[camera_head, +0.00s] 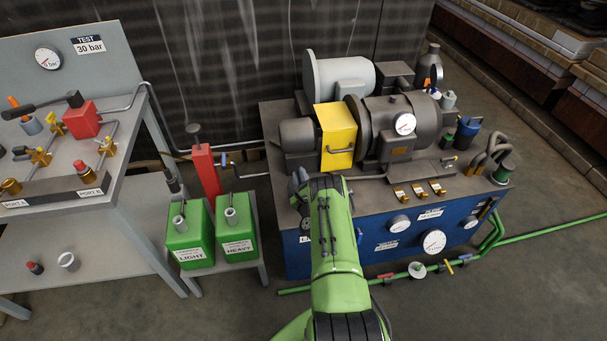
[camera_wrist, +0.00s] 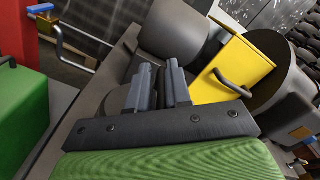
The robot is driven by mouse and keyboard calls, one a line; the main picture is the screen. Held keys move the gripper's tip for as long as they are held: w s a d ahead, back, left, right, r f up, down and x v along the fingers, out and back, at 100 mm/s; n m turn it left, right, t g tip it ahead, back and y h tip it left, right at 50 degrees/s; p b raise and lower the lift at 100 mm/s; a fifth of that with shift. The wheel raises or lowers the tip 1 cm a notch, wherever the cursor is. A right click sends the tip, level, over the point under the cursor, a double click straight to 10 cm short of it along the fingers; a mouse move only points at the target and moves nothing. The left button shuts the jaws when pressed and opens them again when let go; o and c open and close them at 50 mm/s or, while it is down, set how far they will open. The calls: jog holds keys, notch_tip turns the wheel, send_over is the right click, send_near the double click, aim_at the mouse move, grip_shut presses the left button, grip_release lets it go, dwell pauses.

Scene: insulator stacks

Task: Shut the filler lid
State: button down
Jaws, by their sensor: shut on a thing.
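My gripper (camera_head: 299,180) reaches over the near left part of the machine's top. In the wrist view, my gripper (camera_wrist: 157,85) has its two grey fingers close together around a dark narrow part (camera_wrist: 149,78). This part looks like the filler lid, but the fingers and wrist hide most of it, and I cannot tell its angle. The blue tank (camera_head: 387,235) with a dark top is below. The filler opening is not clearly seen.
A yellow guard (camera_head: 336,131) with a handle stands just beyond my gripper, beside a dark motor (camera_head: 399,123). Green LIGHT (camera_head: 189,240) and HEAVY (camera_head: 236,232) cans stand left, near a red post (camera_head: 206,170). Brass valves (camera_head: 419,191) are right.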

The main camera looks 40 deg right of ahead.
jog(key=shift+s+d+f+b, duration=0.2)
jog(key=shift+s+d+b, duration=0.05)
jog(key=shift+d, duration=0.25)
jog(key=shift+s+d+f+b, duration=0.2)
jog(key=shift+s+d+f, duration=0.05)
jog(key=shift+d, duration=0.25)
jog(key=shift+s+d+f+b, duration=0.2)
jog(key=shift+s+d+b, duration=0.05)
jog(key=shift+d, duration=0.25)
jog(key=shift+s+f, duration=0.1)
jog(key=shift+s, duration=0.05)
jog(key=shift+s+f, duration=0.15)
jog(key=shift+f, duration=0.1)
jog(key=c, duration=1.3)
grip_release()
jog(key=shift+o, duration=0.7)
jog(key=shift+d+f, duration=0.15)
jog(key=shift+d, duration=0.05)
